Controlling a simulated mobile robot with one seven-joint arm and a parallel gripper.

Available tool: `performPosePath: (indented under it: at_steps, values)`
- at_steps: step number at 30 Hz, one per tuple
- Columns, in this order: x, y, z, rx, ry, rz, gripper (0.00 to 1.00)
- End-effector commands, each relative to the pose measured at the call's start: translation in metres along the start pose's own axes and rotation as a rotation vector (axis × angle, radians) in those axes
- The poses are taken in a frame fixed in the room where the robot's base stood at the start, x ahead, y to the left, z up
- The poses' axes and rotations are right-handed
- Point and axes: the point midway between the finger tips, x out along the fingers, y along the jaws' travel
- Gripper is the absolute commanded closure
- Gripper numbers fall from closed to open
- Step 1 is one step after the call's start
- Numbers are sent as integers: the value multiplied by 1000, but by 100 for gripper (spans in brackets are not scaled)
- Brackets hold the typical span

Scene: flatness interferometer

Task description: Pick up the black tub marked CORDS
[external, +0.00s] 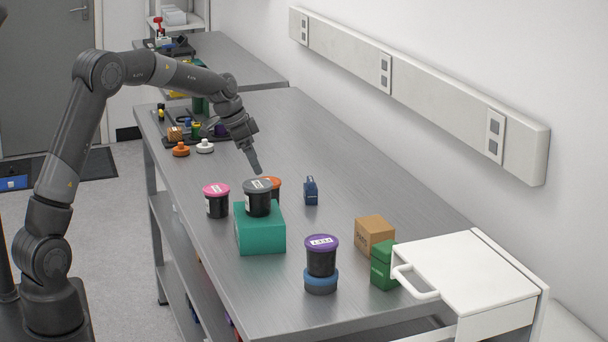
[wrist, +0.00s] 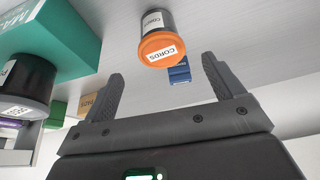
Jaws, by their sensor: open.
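The black tub marked CORDS (wrist: 152,22) has an orange lid with a white CORDS label and shows at the top centre of the wrist view. In the external view its orange lid (external: 274,182) shows on the bench, and most of its body is hidden behind a grey-lidded tub. My gripper (external: 256,168) is above and near the tub. In the wrist view my gripper (wrist: 162,68) is open, its fingers spread and empty, with the orange lid seen between and ahead of the tips.
A grey-lidded tub (external: 257,201) stands on a teal box (external: 260,236) close by. A pink-lidded tub (external: 216,204) is left, a small blue box (external: 311,190) right. A purple-lidded tub (external: 322,258), cardboard box (external: 374,235) and green box (external: 383,268) stand nearer. The bench's far right is clear.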

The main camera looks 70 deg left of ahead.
Motion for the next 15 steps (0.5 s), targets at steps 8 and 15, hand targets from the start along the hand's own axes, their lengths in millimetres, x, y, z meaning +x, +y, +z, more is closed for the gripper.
performPosePath:
  at_steps: [8,15]
  values:
    - [40,1,0,0,-3,3,14]
    - [61,1,0,-1,-1,2,14]
